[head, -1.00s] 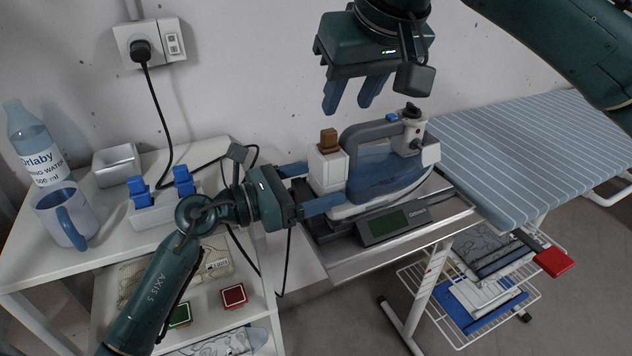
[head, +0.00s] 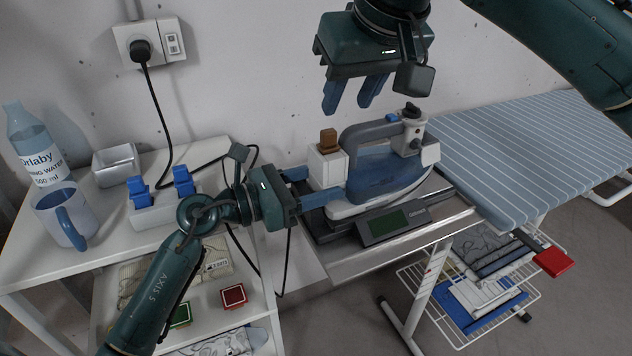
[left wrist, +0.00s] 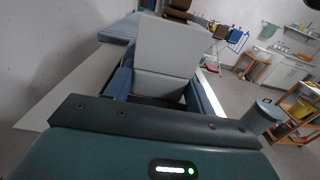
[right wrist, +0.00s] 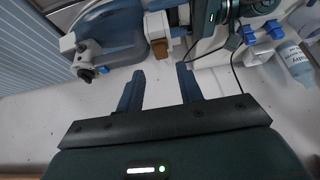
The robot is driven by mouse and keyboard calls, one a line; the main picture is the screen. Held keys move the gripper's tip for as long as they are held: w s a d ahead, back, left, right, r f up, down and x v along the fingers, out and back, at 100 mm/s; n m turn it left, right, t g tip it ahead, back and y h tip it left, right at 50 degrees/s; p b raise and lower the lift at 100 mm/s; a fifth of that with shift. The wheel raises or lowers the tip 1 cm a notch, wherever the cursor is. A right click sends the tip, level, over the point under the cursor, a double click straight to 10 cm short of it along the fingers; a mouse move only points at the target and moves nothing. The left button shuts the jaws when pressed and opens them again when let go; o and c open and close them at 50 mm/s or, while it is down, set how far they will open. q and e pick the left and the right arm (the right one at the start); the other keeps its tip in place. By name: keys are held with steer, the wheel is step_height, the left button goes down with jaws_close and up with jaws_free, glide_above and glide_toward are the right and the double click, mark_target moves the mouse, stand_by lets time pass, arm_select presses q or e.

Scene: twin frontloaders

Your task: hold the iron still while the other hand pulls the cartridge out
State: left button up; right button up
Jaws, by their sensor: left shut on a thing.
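The blue, white and grey iron (head: 385,172) rests on its stand at the end of the ironing board. A white block (head: 327,168) with a brown tab (head: 328,138) on top, seemingly the cartridge, sits at the iron's left end. My left gripper (head: 314,184) is shut on the iron at this white end, one finger on each side; in the left wrist view a pale block (left wrist: 168,72) fills the gap between the fingers. My right gripper (head: 349,101) is open and empty above the iron, pointing down. The brown tab (right wrist: 160,48) shows beyond its fingers in the right wrist view.
A display unit (head: 394,222) is at the stand's front. The striped board (head: 530,150) extends right. On the left, a white cart (head: 100,208) holds a bottle (head: 38,150), a jug (head: 66,217), a metal tin (head: 117,165) and a white holder with blue clips (head: 163,212). A black cable runs behind the left gripper.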

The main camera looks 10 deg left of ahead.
arm_select(q)
jaws_close()
arm_select(e)
steer(key=shift+c, duration=0.4)
